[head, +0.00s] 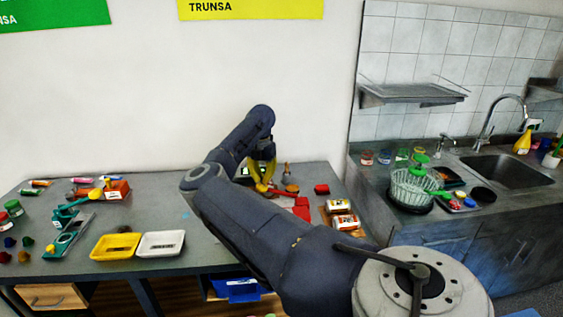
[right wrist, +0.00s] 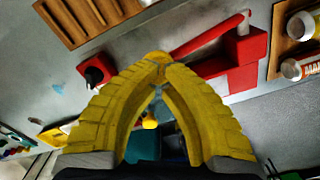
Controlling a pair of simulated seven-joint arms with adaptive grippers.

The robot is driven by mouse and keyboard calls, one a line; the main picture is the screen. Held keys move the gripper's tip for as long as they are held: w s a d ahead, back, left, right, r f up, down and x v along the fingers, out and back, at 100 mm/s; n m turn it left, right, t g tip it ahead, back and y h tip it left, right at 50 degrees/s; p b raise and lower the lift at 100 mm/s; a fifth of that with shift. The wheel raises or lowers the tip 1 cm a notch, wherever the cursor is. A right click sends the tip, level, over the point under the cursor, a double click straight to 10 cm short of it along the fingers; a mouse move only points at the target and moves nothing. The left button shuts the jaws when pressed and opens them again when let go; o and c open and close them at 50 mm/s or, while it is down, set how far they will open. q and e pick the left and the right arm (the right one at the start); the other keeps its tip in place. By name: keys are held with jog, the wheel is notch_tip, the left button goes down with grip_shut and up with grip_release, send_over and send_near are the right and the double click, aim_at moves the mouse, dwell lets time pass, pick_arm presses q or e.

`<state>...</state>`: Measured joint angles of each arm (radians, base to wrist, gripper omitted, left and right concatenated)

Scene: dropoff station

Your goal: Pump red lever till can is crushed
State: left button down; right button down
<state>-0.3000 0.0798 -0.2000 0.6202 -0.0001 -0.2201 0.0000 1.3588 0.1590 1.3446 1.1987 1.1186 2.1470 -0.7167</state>
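The red lever (right wrist: 208,35) slants across the right wrist view, from the red crusher body (right wrist: 242,68) at upper right down toward my fingertips. In the head view the red crusher (head: 301,210) lies on the table, partly behind my right arm. My right gripper (right wrist: 158,68), with yellow ribbed fingers, has its tips together at the lever's free end. I cannot tell whether they touch or grip it. It also shows in the head view (head: 262,184), pointing down over the table. I cannot make out a can inside the crusher. My left gripper is not in view.
A red and black object (right wrist: 97,72) lies left of my fingertips. Yellow (head: 115,246) and white (head: 160,244) trays sit at the table's front. A sink (head: 505,170) is at right.

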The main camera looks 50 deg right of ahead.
aim_at(261, 184)
jog(key=shift+f, duration=0.8)
jog(key=shift+w+a+f, duration=0.1)
jog(key=shift+a+f, duration=0.05)
jog(key=shift+f, duration=0.3)
jog(key=shift+w+a+f, duration=0.1)
jog(key=shift+f, duration=0.35)
jog(key=shift+s+d+r, duration=0.15)
jog(key=shift+r, duration=0.65)
jog(key=shift+s+d+r, duration=0.15)
jog(key=shift+r, duration=0.6)
jog(key=shift+r, duration=0.15)
jog(key=shift+r, duration=1.9)
